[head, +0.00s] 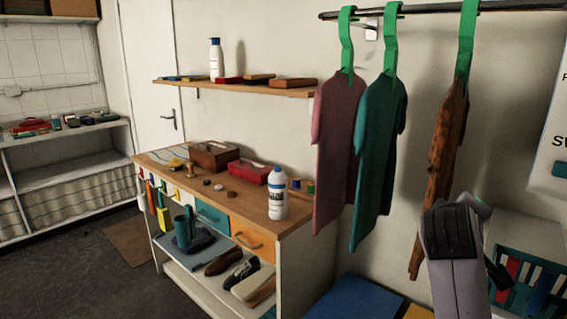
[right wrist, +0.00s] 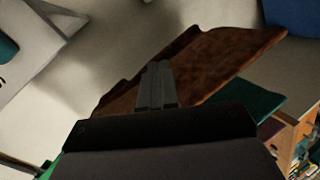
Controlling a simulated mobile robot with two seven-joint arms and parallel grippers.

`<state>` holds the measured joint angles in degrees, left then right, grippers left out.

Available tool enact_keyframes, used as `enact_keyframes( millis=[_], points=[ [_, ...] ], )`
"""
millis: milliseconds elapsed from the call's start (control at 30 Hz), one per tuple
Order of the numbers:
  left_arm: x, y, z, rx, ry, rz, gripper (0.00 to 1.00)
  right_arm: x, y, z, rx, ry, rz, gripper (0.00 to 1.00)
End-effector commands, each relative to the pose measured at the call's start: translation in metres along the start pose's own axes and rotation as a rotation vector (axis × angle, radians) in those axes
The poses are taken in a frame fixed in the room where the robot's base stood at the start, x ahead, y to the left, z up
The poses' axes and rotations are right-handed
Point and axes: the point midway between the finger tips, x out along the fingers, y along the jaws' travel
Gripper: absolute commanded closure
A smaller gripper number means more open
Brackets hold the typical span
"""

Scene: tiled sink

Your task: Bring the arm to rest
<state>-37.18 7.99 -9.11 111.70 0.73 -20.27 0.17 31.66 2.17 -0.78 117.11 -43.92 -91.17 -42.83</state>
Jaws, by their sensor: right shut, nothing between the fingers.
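In the right wrist view my right gripper (right wrist: 155,82) is shut with nothing between its fingers. Its fingers show in front of a brown mottled garment (right wrist: 215,62), and I cannot tell whether they touch it. In the head view my right arm (head: 455,262) rises from the bottom right, in front of the wall and just right of the hanging brown garment (head: 442,160). The fingers cannot be made out there. My left gripper is not in view.
A pink shirt (head: 336,145) and a teal shirt (head: 378,150) hang on green hangers from a rail (head: 430,9). A wooden-topped cabinet (head: 240,195) holds boxes and a white bottle (head: 277,195). A blue mat (head: 355,298) and a slatted teal crate (head: 530,275) are low on the right.

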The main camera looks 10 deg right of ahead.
Motion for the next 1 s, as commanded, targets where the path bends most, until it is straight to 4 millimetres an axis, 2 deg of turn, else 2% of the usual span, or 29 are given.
enact_keyframes(
  millis=[33,100,267,500,700,800,967,1000],
  points=[
    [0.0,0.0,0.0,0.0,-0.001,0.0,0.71,0.002,-0.027,0.011,-0.001,0.008,-0.05,1.0],
    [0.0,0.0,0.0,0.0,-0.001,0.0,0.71,0.001,-0.059,0.025,0.011,0.021,-0.118,1.0],
    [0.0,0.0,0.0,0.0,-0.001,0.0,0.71,-0.009,-0.13,0.062,0.047,0.029,-0.286,1.0],
    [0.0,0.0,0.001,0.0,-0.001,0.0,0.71,-0.05,-0.221,0.129,0.116,-0.019,-0.56,1.0],
    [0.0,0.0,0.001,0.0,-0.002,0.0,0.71,-0.101,-0.275,0.185,0.185,-0.112,-0.783,1.0],
    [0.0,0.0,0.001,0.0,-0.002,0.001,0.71,-0.128,-0.292,0.21,0.218,-0.169,-0.879,1.0],
    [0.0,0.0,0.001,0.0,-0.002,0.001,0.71,-0.171,-0.311,0.245,0.268,-0.27,-1.015,1.0],
    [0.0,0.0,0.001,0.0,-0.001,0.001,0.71,-0.163,-0.318,0.238,0.285,-0.234,-1.005,1.0]
  ],
)
